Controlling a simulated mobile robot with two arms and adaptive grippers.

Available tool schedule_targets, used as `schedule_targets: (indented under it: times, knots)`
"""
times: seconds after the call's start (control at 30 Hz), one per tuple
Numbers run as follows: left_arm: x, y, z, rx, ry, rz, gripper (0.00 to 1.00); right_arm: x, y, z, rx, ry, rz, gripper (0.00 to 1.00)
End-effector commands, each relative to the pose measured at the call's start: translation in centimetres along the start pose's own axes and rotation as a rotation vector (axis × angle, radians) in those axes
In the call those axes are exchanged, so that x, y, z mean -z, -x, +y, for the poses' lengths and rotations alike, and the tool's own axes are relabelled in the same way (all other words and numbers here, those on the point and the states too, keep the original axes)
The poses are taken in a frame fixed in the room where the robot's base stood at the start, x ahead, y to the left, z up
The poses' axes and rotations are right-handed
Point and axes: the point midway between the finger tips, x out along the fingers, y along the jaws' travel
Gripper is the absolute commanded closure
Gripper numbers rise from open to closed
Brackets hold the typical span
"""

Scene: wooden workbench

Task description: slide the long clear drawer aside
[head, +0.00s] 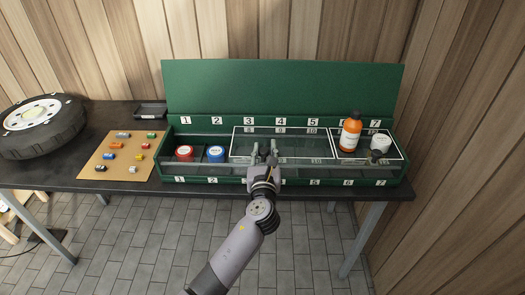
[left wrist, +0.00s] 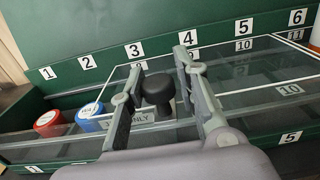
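The long clear drawer (head: 305,148) is a transparent white-edged panel over the middle of the green bench box (head: 285,88). In the left wrist view its black knob (left wrist: 158,92) stands at the front edge, beside a label (left wrist: 130,119) of which "ONLY" is readable. My left gripper (head: 264,150) is over the front left part of the drawer. In the left wrist view its fingers (left wrist: 160,66) are open, one on each side of the knob, with gaps visible on both sides. My right gripper is not in view.
A second, shorter clear panel with a knob (head: 376,154) lies right, by an orange bottle (head: 350,135) and a white jar (head: 380,144). Red (head: 184,153) and blue (head: 216,153) round containers sit left.

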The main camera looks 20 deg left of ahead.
Motion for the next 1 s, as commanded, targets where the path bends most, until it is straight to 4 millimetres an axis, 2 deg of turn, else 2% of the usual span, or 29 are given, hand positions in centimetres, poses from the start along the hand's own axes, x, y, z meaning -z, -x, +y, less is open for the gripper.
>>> schedule_targets:
  times: [0.23,0.57,0.77,1.0]
  knots:
    - [0.0,0.0,-0.1,0.002,0.001,0.0,0.55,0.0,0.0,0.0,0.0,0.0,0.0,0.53]
    - [0.1,0.2,0.0,0.0,-0.001,0.001,0.55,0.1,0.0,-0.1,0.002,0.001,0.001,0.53]
    - [0.1,3.0,0.1,0.001,0.0,0.002,0.55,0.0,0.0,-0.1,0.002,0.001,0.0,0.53]
    - [0.1,8.2,0.0,0.002,0.0,0.002,0.55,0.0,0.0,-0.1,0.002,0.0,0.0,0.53]
